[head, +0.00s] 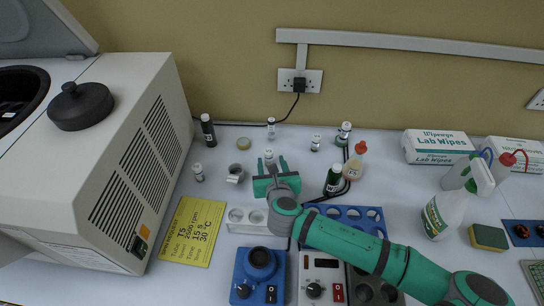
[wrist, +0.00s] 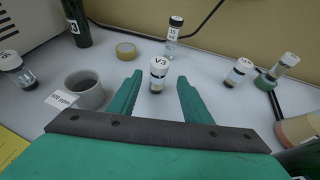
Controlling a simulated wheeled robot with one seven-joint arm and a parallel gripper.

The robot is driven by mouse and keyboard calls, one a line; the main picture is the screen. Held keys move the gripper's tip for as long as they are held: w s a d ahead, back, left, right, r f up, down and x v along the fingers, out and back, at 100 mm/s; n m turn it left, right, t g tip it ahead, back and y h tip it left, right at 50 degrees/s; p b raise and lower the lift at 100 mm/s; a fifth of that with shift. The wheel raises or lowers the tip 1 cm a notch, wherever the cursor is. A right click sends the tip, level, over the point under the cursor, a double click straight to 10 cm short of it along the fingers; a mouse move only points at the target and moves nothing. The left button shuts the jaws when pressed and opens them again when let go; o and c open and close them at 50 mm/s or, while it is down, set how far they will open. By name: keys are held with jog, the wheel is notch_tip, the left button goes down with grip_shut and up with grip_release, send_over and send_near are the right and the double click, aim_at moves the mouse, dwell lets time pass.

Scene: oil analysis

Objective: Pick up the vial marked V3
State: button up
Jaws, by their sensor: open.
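The vial marked V3 (wrist: 158,75) stands upright on the white bench, with a white cap and dark contents at its bottom. It also shows in the head view (head: 268,154). My gripper (head: 269,167) is open, its two green fingers pointing toward the back wall. In the wrist view the vial appears between the fingertips, near their far ends. I see no finger touching it.
Other capped vials stand behind (wrist: 174,30), to the right (wrist: 239,70) and to the left (wrist: 15,68). A grey cup (wrist: 84,90) sits just left of my gripper. A tape roll (wrist: 126,51) lies behind. Dark green bottles (head: 208,130) (head: 333,180) stand on both sides.

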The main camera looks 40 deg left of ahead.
aim_at(266, 159)
jog(key=a, duration=0.1)
jog(key=w+a+f, duration=0.1)
jog(key=a, duration=0.1)
jog(key=shift+w+a+f, duration=0.1)
jog(key=shift+w+f, duration=0.1)
jog(key=shift+w, duration=0.1)
jog(key=shift+w+d+x, duration=0.1)
jog(key=shift+x, duration=0.75)
jog(key=shift+w+d+x, duration=0.15)
jog(key=shift+x, duration=0.65)
jog(key=shift+w+d+x, duration=0.1)
jog(key=shift+x, duration=0.75)
jog(key=shift+c, duration=0.7)
jog(key=c, duration=1)
